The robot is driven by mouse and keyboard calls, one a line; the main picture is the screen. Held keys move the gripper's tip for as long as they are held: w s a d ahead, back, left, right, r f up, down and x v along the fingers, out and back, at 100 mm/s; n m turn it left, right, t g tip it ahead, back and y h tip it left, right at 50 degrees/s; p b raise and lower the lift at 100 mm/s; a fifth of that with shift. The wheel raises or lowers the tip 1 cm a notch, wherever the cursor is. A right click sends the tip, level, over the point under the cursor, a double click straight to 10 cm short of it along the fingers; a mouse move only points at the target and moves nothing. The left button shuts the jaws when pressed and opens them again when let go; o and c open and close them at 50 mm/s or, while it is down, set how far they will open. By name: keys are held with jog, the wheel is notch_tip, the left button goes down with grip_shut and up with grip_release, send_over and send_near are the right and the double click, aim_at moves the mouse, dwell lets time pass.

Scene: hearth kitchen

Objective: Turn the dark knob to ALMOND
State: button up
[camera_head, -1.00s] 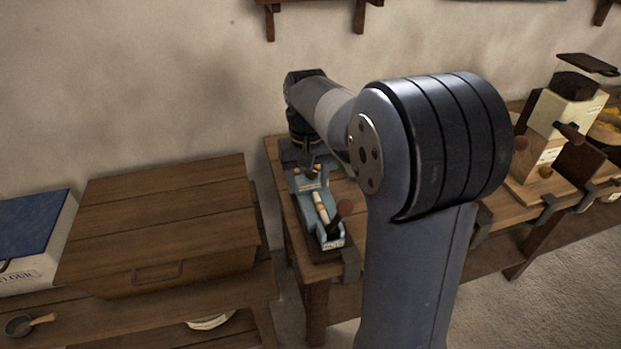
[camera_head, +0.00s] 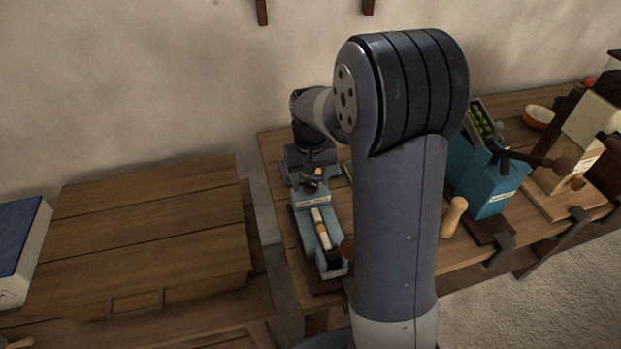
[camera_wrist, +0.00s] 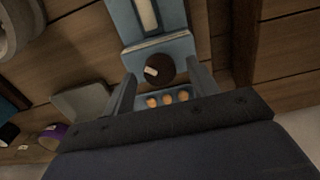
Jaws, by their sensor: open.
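The dark knob (camera_wrist: 160,68) is round, dark brown, with a pale pointer mark toward its left side. It sits on a blue-grey device (camera_head: 311,197) at the left end of the workbench. My gripper (camera_wrist: 163,84) is open, with one finger on each side of the knob in the wrist view; I cannot tell whether the fingers touch it. In the head view my gripper (camera_head: 312,172) is above the device and partly hides the knob. No ALMOND label can be read in either view.
A tray with several round tan pieces (camera_wrist: 168,100) lies beside the knob. A teal machine (camera_head: 485,175) with a crank stands on the workbench to the right, and a wooden chest (camera_head: 145,235) stands to the left. An orange bowl (camera_head: 538,117) sits farther back.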

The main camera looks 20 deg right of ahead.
jog(key=shift+f, duration=0.2)
jog(key=shift+c, duration=0.3)
jog(key=c, duration=0.9)
jog(key=shift+c, duration=0.2)
